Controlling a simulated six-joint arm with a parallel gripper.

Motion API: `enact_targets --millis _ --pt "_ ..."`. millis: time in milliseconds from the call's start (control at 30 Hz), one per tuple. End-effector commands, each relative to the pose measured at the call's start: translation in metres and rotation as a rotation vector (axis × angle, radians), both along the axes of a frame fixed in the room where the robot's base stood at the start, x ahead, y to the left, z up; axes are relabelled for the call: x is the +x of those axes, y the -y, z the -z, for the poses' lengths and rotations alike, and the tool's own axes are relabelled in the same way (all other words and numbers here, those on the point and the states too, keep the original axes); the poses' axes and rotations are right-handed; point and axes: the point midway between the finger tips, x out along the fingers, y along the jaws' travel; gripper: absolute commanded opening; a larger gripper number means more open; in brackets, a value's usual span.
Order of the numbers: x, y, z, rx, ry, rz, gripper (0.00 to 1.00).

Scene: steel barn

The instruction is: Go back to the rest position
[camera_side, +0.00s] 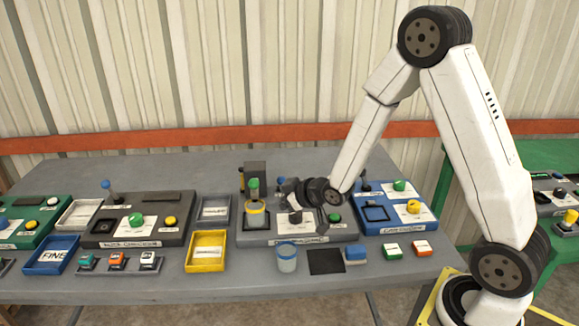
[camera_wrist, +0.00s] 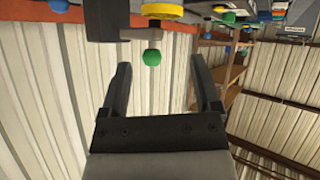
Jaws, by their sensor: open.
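My gripper (camera_side: 290,189) is over the grey station (camera_side: 312,239) in the middle of the bench, just right of a green-topped device with a yellow ring (camera_side: 256,207). In the wrist view my gripper (camera_wrist: 159,70) has two dark fingers spread apart with nothing between them. Past the fingertips hang a green knob (camera_wrist: 152,57) and a yellow disc (camera_wrist: 163,12), in a view that looks upside down. Part of the station is hidden behind my wrist in the side view.
A blue station (camera_side: 395,222) stands to the right and a dark station (camera_side: 138,233) to the left. A yellow tray (camera_side: 206,251), a clear jar (camera_side: 287,258), a black mat (camera_side: 325,262) and small colored blocks lie along the front. Open air lies above the bench.

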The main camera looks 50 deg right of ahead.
Motion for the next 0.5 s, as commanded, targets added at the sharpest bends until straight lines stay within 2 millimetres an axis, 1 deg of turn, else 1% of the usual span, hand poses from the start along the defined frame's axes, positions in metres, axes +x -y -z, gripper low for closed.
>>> enact_targets --millis 33,267,500 --pt "-0.007 -0.002 -0.003 0.0 -0.041 0.012 0.81" --pt "-0.046 -0.01 -0.005 0.01 -0.254 0.075 0.81" --pt "-0.098 -0.021 -0.009 0.035 -0.476 0.135 0.81"
